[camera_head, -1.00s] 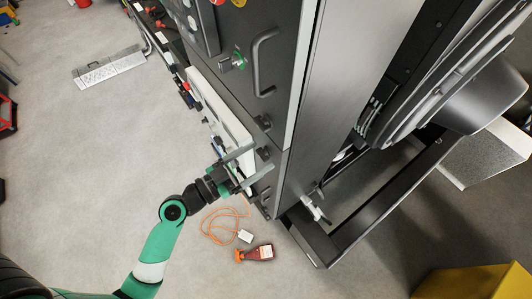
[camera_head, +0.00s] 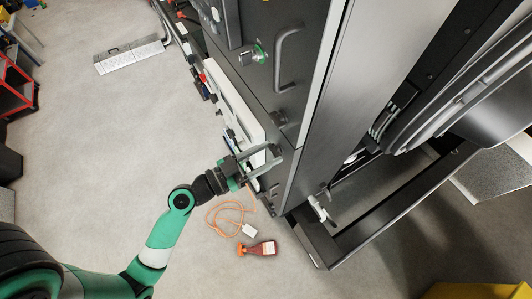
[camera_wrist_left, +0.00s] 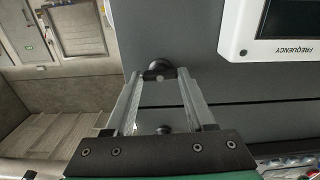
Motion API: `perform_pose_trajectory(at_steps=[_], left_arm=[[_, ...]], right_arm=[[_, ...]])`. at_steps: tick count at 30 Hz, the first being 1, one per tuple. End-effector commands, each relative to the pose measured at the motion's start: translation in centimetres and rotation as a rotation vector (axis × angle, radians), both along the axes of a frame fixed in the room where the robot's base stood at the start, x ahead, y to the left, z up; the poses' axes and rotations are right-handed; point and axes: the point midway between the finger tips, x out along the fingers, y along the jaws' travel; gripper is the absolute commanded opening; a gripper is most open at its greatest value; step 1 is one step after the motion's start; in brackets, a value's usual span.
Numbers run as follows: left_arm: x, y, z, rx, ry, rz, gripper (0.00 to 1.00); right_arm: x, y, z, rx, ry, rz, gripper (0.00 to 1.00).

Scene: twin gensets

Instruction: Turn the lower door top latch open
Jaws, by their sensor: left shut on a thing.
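The dark grey cabinet door (camera_wrist_left: 220,82) carries a black round latch (camera_wrist_left: 158,66), seen in the left wrist view. My left gripper (camera_wrist_left: 158,76) has one finger on each side of the latch and is shut on it. A second black knob (camera_wrist_left: 165,130) lies beyond the door seam, between the finger bases. In the head view my left gripper (camera_head: 278,154) reaches the cabinet's side near its lower corner, and its fingers hide most of the latch. I cannot tell how far the latch is turned. My right gripper is not in view.
A white-framed panel (camera_head: 232,100) sticks out left of the gripper. A curved handle (camera_head: 285,58) and a green-ringed lock (camera_head: 258,54) are on the door above. A red device (camera_head: 262,248) and orange cable (camera_head: 222,214) lie on the floor.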

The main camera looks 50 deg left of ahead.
Motion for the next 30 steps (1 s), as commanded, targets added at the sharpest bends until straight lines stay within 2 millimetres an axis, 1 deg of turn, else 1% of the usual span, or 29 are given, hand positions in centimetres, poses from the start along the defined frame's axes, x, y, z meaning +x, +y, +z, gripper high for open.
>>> perform_pose_trajectory(at_steps=[5,11,30], left_arm=[[0.0,0.01,0.0,-0.082,0.011,0.0,0.0],[0.01,0.01,0.02,-0.237,0.033,0.0,0.0],[0.0,-0.01,0.11,-0.839,0.117,0.0,0.0]], right_arm=[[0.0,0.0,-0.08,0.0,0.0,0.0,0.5],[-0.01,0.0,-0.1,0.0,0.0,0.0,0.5],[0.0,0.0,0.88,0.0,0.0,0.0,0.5]])
